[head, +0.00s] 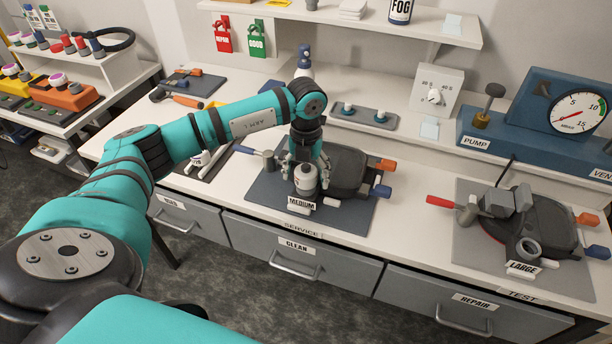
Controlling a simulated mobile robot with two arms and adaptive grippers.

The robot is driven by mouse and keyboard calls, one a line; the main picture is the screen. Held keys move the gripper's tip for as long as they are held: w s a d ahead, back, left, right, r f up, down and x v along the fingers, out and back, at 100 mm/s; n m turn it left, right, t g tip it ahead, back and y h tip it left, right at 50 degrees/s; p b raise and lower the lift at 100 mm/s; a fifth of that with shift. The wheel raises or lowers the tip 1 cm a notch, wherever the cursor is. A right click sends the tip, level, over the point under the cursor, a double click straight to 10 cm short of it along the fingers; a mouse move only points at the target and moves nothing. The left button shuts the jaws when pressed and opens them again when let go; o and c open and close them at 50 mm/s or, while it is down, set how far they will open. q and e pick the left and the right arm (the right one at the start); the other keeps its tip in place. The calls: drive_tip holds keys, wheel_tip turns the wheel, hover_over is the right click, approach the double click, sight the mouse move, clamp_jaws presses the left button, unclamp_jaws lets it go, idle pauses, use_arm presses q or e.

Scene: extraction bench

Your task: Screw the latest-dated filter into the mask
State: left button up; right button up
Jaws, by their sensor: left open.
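A black mask labelled MEDIUM (350,170) lies on the grey service mat (345,222). A pale grey filter-like canister (305,182) stands upright at the mask's front left, where its port appears to be. I cannot tell whether it is threaded in, and no date is readable on it. My left gripper (305,163) points down right over the canister with open fingers around its top. A second mask, labelled LARGE (550,222), lies on the test mat (470,250) at the right; its round port (528,249) is empty. My right gripper is not in view.
A pump with a gauge (577,112) stands at the back right. A grey holder with small knobs (362,117) and a dial box (436,90) stand behind the masks. Tools (183,98) lie at the back left. Bench space between the two mats is clear.

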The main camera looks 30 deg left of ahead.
use_arm(q)
drive_tip(key=n, duration=0.3)
drive_tip(key=shift+r+n+p, duration=0.1)
drive_tip(key=shift+n+p, duration=0.2)
drive_tip(key=shift+p, duration=0.1)
drive_tip(key=n+p, duration=0.1)
drive_tip(key=n, duration=0.2)
drive_tip(key=shift+n, duration=0.3)
drive_tip(key=n+p, duration=0.1)
drive_tip(key=n, duration=0.2)
drive_tip(key=shift+n, duration=0.3)
drive_tip(key=shift+n+p, duration=0.3)
drive_tip(key=shift+n, duration=0.8)
drive_tip(key=shift+c, duration=0.2)
